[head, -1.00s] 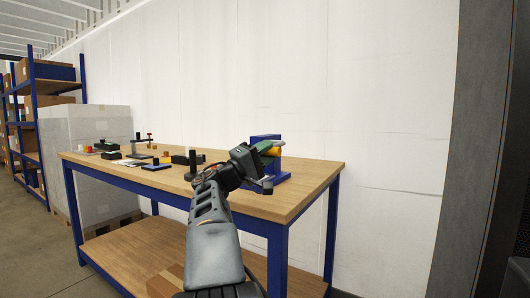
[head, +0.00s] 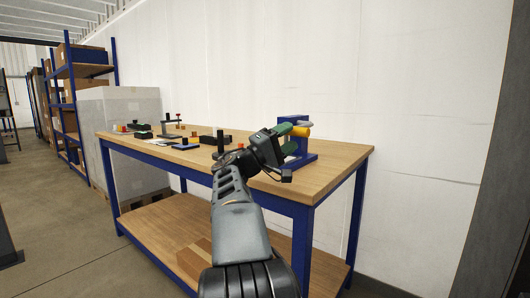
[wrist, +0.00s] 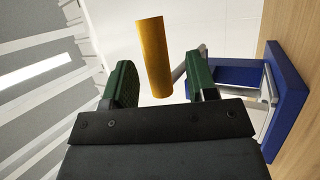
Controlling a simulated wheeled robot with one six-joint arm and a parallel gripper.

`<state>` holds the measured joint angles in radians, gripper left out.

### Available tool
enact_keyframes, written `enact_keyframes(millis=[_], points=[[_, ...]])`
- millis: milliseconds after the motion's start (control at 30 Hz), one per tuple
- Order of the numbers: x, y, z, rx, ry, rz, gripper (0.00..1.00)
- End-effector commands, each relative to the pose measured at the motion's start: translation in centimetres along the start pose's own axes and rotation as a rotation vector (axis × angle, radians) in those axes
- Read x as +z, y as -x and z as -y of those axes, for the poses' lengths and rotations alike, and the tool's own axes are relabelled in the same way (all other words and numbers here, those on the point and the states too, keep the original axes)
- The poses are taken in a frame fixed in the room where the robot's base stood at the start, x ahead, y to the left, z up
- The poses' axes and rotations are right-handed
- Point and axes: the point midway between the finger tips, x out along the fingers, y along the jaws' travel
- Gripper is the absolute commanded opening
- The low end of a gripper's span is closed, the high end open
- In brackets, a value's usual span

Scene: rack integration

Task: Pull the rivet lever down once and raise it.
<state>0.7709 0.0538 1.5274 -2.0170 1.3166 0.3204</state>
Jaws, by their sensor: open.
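The rivet lever shows as a yellow-orange handle (head: 301,131) on the blue rivet press (head: 308,152), at the right end of the workbench. My gripper (head: 288,138) is open at the press, with its green fingers toward the handle. In the wrist view the yellow handle (wrist: 153,58) stands in the gap between the green fingers (wrist: 160,80), with space on both sides and no clear contact. A grey lever arm shows behind the right finger. The blue press frame (wrist: 288,105) is at the right. My gripper hides part of the press in the head view.
The wooden workbench (head: 330,170) has blue legs. Black blocks (head: 208,140), a small stand (head: 172,128) and small coloured parts lie to the left of the press. A white wall is behind. A cardboard box (head: 195,258) sits on the lower shelf.

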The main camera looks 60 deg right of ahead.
Motion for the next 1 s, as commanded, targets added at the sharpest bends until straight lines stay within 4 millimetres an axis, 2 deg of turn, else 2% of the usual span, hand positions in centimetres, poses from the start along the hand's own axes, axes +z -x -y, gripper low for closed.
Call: enact_keyframes(millis=[200, 500, 700, 1000], points=[[-0.1, 4.7, -0.1, -0.002, 0.001, -0.005, 0.52], [-0.1, 9.4, 0.0, -0.002, 0.002, -0.002, 0.52], [0.0, 10.8, 0.0, -0.001, 0.002, 0.000, 0.52], [0.0, 11.0, 0.1, -0.001, 0.002, 0.001, 0.52]])
